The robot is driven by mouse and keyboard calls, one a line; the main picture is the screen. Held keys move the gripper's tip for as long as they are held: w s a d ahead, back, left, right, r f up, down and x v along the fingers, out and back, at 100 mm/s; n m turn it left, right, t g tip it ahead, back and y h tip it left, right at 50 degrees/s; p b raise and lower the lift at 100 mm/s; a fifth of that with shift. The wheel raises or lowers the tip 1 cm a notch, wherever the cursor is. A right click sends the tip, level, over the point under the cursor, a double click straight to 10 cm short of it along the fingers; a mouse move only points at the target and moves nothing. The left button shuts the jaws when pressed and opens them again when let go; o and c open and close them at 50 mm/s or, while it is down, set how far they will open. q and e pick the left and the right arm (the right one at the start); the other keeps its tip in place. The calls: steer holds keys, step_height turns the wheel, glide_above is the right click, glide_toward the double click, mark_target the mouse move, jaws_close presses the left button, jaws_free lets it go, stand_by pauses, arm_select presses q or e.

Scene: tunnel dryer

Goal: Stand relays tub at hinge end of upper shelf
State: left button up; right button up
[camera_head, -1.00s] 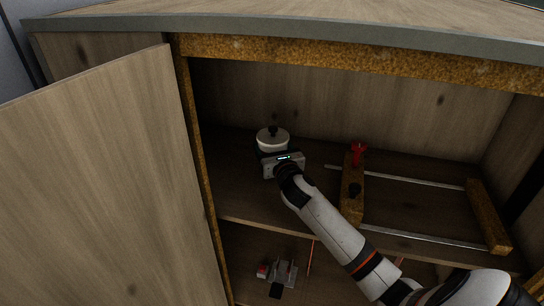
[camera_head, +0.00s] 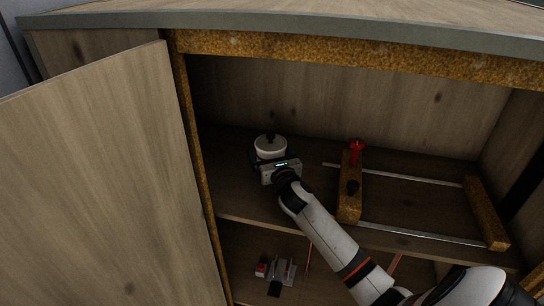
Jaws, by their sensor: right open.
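A white round tub (camera_head: 270,146) with a dark knob on its lid stands upright on the upper shelf (camera_head: 232,196), toward the left, hinge-side end. My right gripper (camera_head: 268,160) is open just in front of the tub, with dark fingers at its near side; whether they touch it I cannot tell. The lower front of the tub is hidden by the gripper. No label shows on the tub. The cabinet door (camera_head: 100,180) stands open at the left. My left gripper is not in view.
A wooden clamp-like frame (camera_head: 349,205) with metal rods and a red handle (camera_head: 355,151) lies on the right of the upper shelf. A small grey and red item (camera_head: 280,270) sits on the lower level. The shelf left of the tub is clear.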

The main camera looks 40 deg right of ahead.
steer(key=shift+s+a, duration=0.1)
steer(key=shift+s, duration=0.2)
steer(key=b+v, duration=0.1)
steer(key=v, duration=1)
steer(key=shift+s+r, duration=0.15)
steer(key=shift+s, duration=0.05)
